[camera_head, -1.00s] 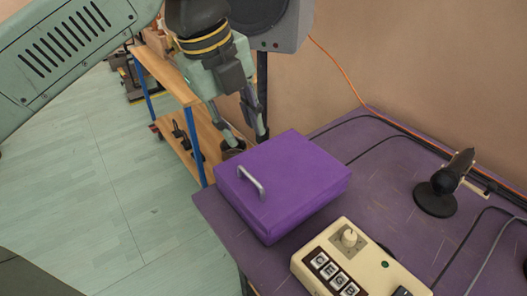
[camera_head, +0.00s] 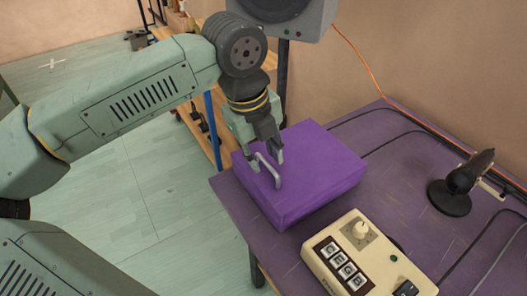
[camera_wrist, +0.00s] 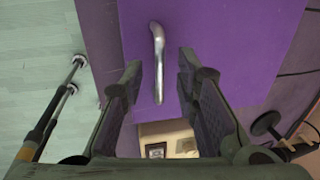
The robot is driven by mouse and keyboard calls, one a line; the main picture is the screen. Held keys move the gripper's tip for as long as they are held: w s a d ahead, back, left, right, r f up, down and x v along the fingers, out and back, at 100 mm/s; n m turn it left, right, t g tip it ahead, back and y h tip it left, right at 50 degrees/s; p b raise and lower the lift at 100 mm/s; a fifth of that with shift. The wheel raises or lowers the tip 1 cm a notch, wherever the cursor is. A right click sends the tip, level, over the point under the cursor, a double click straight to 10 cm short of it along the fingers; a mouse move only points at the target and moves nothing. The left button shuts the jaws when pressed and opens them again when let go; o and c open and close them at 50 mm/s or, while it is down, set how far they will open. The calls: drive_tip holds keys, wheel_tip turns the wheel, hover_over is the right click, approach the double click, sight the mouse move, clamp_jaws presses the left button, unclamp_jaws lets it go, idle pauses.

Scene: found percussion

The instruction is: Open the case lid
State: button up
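The purple case (camera_head: 318,170) sits closed on the purple table, with a silver handle (camera_head: 268,171) on its lid near the left edge. My gripper (camera_head: 267,160) is above the lid at the handle, pointing down. In the wrist view, the gripper (camera_wrist: 158,85) is open, with one finger on each side of the silver handle (camera_wrist: 158,60). The handle lies between the fingers, with a visible gap to each. The case lid (camera_wrist: 225,40) fills much of that view.
A cream control box (camera_head: 366,258) with a knob and several lettered keys stands in front of the case. A black microphone (camera_head: 461,182) on a round base is at the right. Cables run across the purple table (camera_head: 400,160). A grey speaker (camera_head: 278,20) stands behind.

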clamp_jaws()
idle(0.3)
idle(0.6)
